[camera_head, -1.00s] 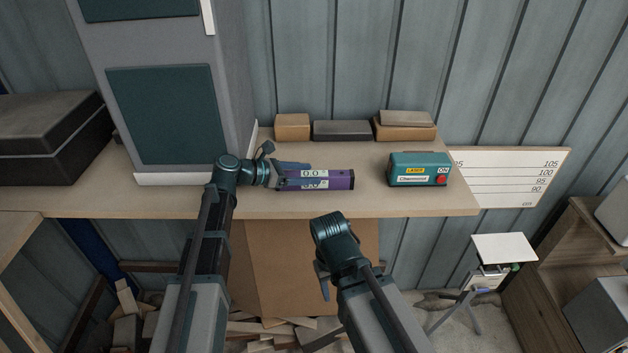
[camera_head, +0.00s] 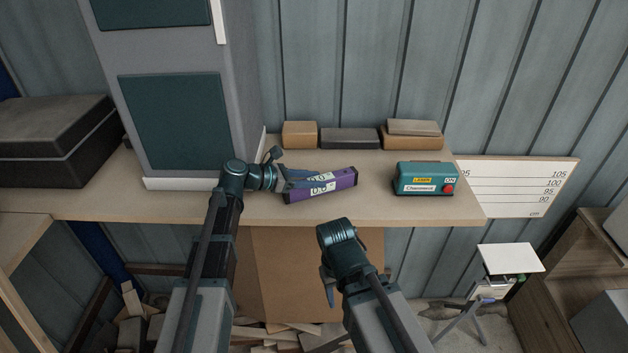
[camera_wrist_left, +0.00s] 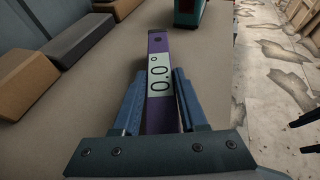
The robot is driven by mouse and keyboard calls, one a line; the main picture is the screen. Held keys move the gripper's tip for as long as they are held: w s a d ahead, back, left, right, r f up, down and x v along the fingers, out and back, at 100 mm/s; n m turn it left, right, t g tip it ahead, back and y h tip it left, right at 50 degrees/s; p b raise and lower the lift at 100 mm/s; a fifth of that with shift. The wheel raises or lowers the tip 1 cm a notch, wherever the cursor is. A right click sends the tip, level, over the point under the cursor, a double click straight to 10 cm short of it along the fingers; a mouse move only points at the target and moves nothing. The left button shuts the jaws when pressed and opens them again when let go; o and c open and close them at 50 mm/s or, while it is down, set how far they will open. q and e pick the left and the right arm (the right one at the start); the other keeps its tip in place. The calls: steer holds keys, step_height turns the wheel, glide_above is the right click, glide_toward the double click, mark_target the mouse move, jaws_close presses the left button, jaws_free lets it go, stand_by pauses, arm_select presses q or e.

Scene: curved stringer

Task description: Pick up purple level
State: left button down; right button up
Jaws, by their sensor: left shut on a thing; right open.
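The purple level (camera_head: 344,180) is a bar with a pale "0.0" display, tilted in the head view with its right end higher. My left gripper (camera_head: 296,182) is shut on its left part, over the wooden shelf. In the left wrist view the level (camera_wrist_left: 158,45) runs away from me between the two blue fingers (camera_wrist_left: 160,98). I cannot tell whether the level is clear of the shelf. My right gripper (camera_head: 329,284) is open and empty, low in front of the shelf.
A teal laser box (camera_head: 424,178) with a red button stands right of the level. Blocks (camera_head: 350,138) line the back wall. A grey cabinet (camera_head: 175,115) stands at left. The shelf's front edge (camera_head: 400,222) is close to the level.

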arm_select(q)
steer(key=r+p, duration=0.1)
steer(key=r, duration=0.1)
steer(key=r+p, duration=0.1)
steer(key=shift+s+d+r+p, duration=0.1)
steer(key=shift+s+r+p, duration=0.15)
steer(key=shift+p, duration=0.1)
steer(key=s+d, duration=0.9)
steer(key=s, duration=0.3)
steer(key=shift+s+r+p, duration=0.3)
steer(key=shift+r+p, duration=0.05)
steer(key=shift+p, duration=0.05)
